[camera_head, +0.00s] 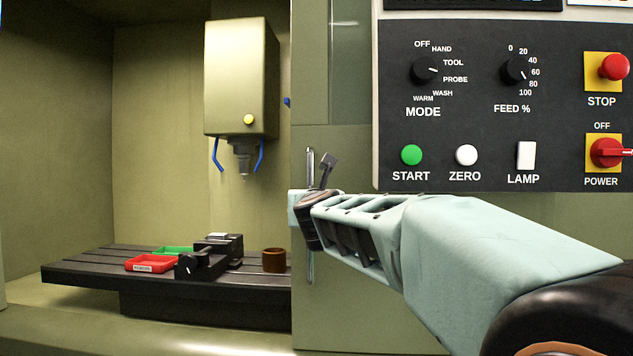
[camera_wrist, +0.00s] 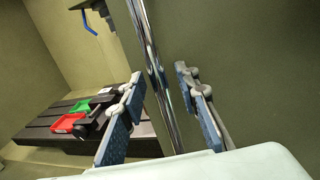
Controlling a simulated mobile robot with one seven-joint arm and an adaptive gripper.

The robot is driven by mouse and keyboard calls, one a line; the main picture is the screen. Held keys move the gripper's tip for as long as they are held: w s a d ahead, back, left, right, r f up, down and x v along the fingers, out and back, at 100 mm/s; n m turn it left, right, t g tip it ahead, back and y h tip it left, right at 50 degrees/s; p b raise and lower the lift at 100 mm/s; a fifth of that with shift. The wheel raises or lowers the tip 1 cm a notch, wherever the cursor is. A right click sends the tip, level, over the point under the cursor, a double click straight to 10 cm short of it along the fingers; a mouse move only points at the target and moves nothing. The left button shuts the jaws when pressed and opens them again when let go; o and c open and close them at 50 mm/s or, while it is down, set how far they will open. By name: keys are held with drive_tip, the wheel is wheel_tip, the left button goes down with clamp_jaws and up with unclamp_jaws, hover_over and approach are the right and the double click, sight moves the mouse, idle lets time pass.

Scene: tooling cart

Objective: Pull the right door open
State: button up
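The right door (camera_head: 345,320) is an olive panel. Its left edge borders the open bay, and it also shows in the wrist view (camera_wrist: 260,60). A shiny vertical bar handle (camera_head: 310,268) runs near that edge. In the wrist view, the bar (camera_wrist: 157,75) passes between the fingers of my gripper (camera_wrist: 162,115). The fingers are spread, with a gap to the bar on each side in the picture. Whether the bar is fully within finger depth is unclear. In the head view, my gripper (camera_head: 312,205) covers the middle of the handle.
The bay to the left holds a slotted table (camera_head: 90,265) with a red tray (camera_head: 150,264), green tray (camera_head: 172,251), vise (camera_head: 205,262) and brown cup (camera_head: 274,260). A spindle head (camera_head: 240,80) hangs above. A control panel (camera_head: 480,120) is above my arm.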

sight(310, 154)
drive_tip(key=shift+r, duration=4.85)
